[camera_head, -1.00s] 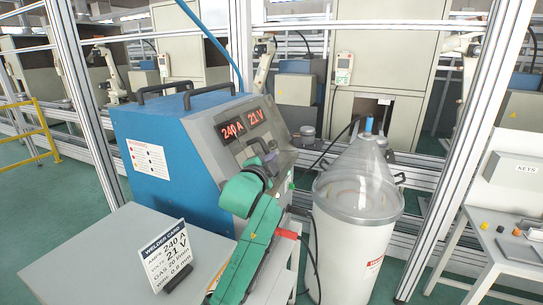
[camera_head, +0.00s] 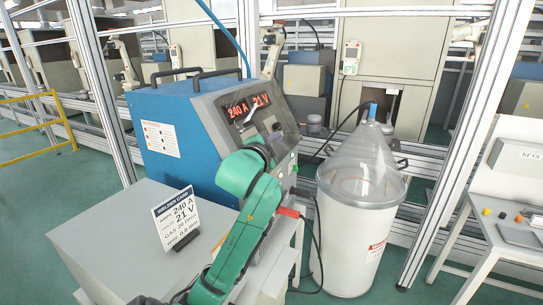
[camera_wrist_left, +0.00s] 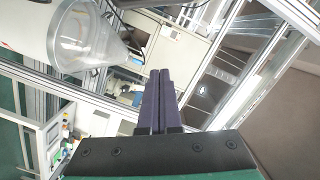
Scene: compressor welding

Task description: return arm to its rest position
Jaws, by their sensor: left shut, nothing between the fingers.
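My left arm (camera_head: 243,230) is green and reaches up from the bottom of the head view, in front of the welder. My right gripper is not in view.
The blue welder (camera_head: 174,121) shows 240 A and 21 V. A welder card (camera_head: 176,215) stands on the grey table (camera_head: 112,232). A white drum with a clear cone (camera_head: 354,240) stands right of the arm. A side table (camera_head: 516,232) is at far right.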

